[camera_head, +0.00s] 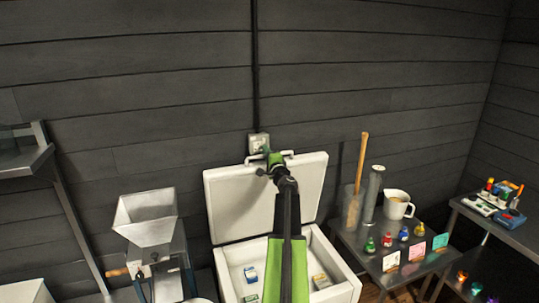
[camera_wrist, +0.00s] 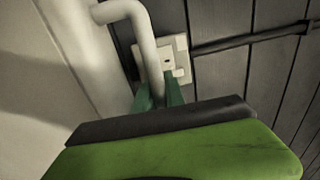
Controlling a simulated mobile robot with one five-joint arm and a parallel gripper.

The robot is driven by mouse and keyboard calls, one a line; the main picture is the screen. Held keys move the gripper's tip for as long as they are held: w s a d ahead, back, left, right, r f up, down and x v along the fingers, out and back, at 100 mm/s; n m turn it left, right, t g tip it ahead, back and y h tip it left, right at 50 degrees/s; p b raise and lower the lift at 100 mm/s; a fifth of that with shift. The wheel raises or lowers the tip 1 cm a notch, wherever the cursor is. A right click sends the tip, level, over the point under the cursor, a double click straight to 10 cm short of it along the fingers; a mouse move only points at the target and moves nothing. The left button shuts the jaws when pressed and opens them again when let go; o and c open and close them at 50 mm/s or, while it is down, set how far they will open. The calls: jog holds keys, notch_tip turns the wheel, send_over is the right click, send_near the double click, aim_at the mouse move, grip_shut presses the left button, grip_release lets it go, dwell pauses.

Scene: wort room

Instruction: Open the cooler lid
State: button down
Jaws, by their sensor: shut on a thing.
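The white cooler (camera_head: 345,291) stands in front of the wall, and its lid (camera_head: 233,207) is raised, leaning back steeply near the wall. A white bar handle (camera_head: 251,159) sticks out at the lid's top edge. My gripper (camera_head: 270,158) is at that top edge, shut on the handle. In the wrist view the green fingers of my gripper (camera_wrist: 159,98) close around the lower end of the handle (camera_wrist: 150,45). The lid's pale surface (camera_wrist: 35,95) fills the left of that view. Inside the cooler lie a blue-and-white box (camera_head: 251,274) and a yellowish box (camera_head: 321,281).
A wall outlet (camera_head: 258,142) is just behind the handle. A grain mill with a hopper (camera_head: 147,217) stands left of the cooler. On the right, a small table (camera_head: 377,262) holds a mug (camera_head: 397,205), a metal cylinder (camera_head: 373,190) and small coloured bottles. A shelf (camera_head: 20,160) is at far left.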

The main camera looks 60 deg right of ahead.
jog(key=c, duration=1.8)
grip_release()
jog(key=shift+w+a+f, duration=0.1)
jog(key=shift+w+a, duration=0.1)
jog(key=shift+o, duration=0.5)
jog(key=shift+w+d+f, duration=0.1)
jog(key=shift+w+f, duration=0.05)
jog(key=shift+w, duration=0.05)
jog(key=shift+s, duration=0.2)
jog(key=b+v, duration=0.2)
jog(key=v, duration=1.5)
